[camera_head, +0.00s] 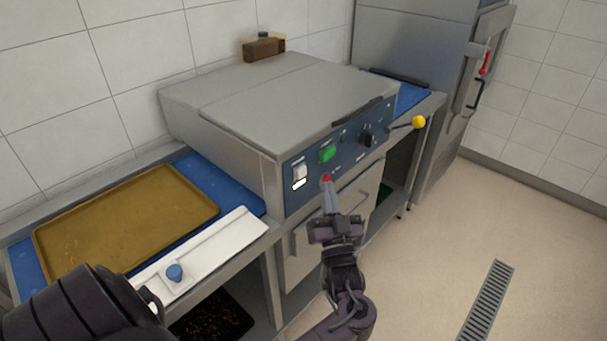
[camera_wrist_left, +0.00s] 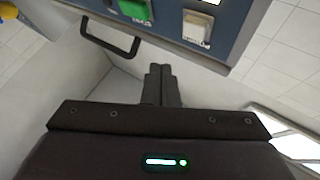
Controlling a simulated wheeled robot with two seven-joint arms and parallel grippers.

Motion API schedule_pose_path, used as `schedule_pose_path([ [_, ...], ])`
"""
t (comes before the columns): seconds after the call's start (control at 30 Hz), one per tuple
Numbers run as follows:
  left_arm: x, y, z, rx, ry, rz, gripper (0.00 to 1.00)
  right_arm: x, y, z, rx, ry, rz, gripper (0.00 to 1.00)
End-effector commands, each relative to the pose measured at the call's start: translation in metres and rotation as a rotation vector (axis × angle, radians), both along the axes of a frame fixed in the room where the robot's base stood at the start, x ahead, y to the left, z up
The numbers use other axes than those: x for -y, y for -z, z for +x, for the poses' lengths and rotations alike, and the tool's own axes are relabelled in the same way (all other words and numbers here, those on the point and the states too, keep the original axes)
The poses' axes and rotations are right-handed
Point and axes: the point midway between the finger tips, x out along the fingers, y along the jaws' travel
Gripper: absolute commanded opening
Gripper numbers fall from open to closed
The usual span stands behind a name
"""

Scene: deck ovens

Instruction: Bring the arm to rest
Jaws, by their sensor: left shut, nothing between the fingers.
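My left gripper (camera_head: 327,186) is in front of the deck oven's control panel (camera_head: 350,146), just below the green switch (camera_head: 327,154). Its fingers are together and empty. In the left wrist view the closed fingertips (camera_wrist_left: 160,70) point toward the oven front, below the panel. A small red spot (camera_head: 326,178) shows right at the fingertips in the head view; I cannot tell whether they touch the panel. My right gripper is not in view.
A white rocker switch (camera_head: 299,172), a black knob (camera_head: 367,136) and a yellow-balled lever (camera_head: 418,122) are on the oven front. A brown tray (camera_head: 130,215) lies on the blue counter at left, beside a white board (camera_head: 215,250). The floor (camera_head: 450,220) at right is clear.

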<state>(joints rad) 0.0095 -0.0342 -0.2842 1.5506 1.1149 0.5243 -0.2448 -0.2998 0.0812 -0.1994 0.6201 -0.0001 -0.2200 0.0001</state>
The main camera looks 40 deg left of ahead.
Motion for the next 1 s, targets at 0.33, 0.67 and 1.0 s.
schedule_pose_path([
  [0.33, 0.007, 0.0, -0.001, -0.001, 0.0, 0.001, 0.0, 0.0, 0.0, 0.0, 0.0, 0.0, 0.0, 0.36],
  [0.67, 0.007, 0.002, 0.0, -0.005, 0.003, -0.001, 0.0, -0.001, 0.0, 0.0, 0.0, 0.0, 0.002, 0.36],
  [1.0, 0.03, 0.168, 0.019, -0.394, 0.247, -0.106, 0.0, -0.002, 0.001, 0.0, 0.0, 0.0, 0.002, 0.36],
])
